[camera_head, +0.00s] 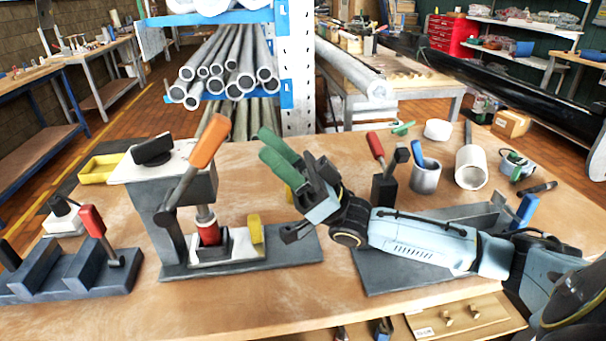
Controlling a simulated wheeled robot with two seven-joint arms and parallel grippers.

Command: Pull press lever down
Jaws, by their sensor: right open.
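The press (180,188) stands on the wooden bench at left of centre, on a dark base plate. Its lever (208,142) has an orange grip and a dark rod. The lever points up and leans right from its pivot on the press's side. A red-collared ram (208,232) sits below the press head. My right gripper (300,200) is open, to the right of the press and apart from the lever. Nothing shows clearly between its fingers. My left gripper is not in view.
Green handles (280,152) show close to my right gripper; whether they touch it I cannot tell. A dark stepped fixture with a red handle (92,221) stands at left. A metal cup (425,177) and a pale tube (471,167) stand at right.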

